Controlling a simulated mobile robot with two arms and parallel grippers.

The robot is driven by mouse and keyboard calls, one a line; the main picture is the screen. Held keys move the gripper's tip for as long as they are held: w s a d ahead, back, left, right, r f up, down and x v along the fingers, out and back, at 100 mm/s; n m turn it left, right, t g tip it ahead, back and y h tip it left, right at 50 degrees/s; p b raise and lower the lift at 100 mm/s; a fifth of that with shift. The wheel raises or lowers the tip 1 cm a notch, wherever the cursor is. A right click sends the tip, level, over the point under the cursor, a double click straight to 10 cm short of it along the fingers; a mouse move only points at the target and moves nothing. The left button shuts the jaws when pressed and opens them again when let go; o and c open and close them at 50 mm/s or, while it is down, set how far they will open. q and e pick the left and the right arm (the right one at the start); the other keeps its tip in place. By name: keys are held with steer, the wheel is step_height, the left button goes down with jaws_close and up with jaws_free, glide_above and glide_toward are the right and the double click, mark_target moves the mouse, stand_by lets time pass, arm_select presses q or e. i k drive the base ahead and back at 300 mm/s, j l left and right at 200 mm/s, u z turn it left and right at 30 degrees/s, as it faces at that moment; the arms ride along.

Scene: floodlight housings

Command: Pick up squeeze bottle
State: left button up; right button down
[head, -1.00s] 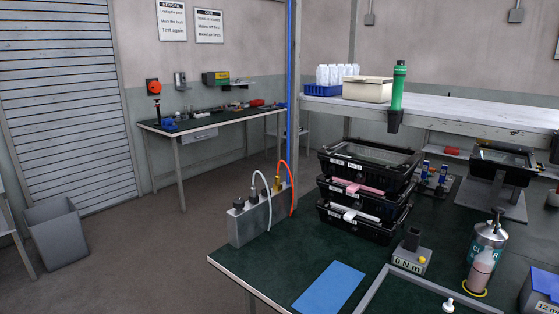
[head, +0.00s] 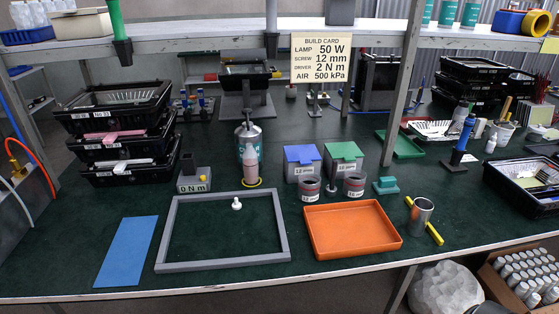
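A squeeze bottle (head: 250,167) with a pinkish body and a pale tip stands upright on the green bench top, with a yellow ring (head: 252,183) around its base. It is just behind the grey rectangular frame (head: 172,228). A larger silver and teal can (head: 244,133) stands close behind it and is partly covered by it. Neither of my grippers shows in the head view.
Left of the bottle is a grey block marked 0 N m (head: 194,184). Right of it are blue (head: 303,158) and green lidded boxes (head: 343,156) and two dark cups. An orange tray (head: 352,230), a blue mat (head: 127,250) and a metal cup (head: 420,216) lie nearer the front edge.

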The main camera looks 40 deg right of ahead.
mark_target(250, 157)
steer(key=z, duration=0.9)
steer(key=l+z, duration=0.15)
steer(key=l, duration=0.35)
steer(key=i+l+z, duration=0.15)
steer(key=l, duration=0.3)
steer(key=i+l+z, duration=0.15)
steer(key=l, duration=0.3)
steer(key=l+z, duration=0.15)
steer(key=l, duration=0.3)
steer(key=i, duration=0.05)
